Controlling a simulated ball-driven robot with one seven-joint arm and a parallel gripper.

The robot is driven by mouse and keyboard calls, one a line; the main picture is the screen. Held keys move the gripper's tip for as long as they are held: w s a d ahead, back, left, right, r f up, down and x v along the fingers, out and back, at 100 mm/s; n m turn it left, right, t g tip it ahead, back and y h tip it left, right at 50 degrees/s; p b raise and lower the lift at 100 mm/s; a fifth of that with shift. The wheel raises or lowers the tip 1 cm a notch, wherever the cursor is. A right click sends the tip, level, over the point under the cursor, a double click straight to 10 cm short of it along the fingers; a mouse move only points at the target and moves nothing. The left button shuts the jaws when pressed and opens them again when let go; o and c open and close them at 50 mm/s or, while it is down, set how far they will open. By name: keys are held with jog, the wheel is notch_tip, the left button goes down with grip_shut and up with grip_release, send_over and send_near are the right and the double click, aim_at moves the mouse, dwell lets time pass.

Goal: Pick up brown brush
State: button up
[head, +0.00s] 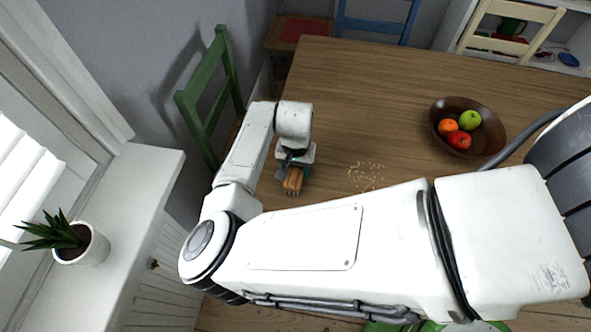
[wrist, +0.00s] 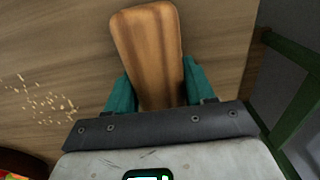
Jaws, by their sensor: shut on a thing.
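The brown brush (head: 293,181) is at the left part of the wooden table, below my wrist in the head view. In the wrist view the brush (wrist: 152,50) shows its smooth wooden back, pointing away from me between the two teal fingers. My gripper (wrist: 155,90) is shut on the brush, one finger at each side. In the head view my gripper (head: 297,165) is partly hidden by the wrist above it. The underside of the brush is hidden, and I cannot tell whether it touches the table.
Pale crumbs (head: 366,176) lie on the wooden table (head: 370,80) right of the brush. A dark bowl (head: 490,142) of fruit stands further right. A green chair (head: 212,95) is close at the table's left edge. A potted plant (head: 88,245) stands on a white ledge.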

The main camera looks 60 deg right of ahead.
jog(key=shift+r, duration=0.45)
notch_tip(320, 180, up, 2)
jog(key=shift+r, duration=0.25)
jog(key=s+a+r+b, duration=0.1)
jog(key=s+a+r, duration=0.2)
jog(key=s+r, duration=0.6)
jog(key=s, duration=0.4)
jog(key=shift+s+a+r+b, duration=0.25)
jog(key=shift+a+r+b, duration=0.05)
jog(key=shift+a+b, duration=0.1)
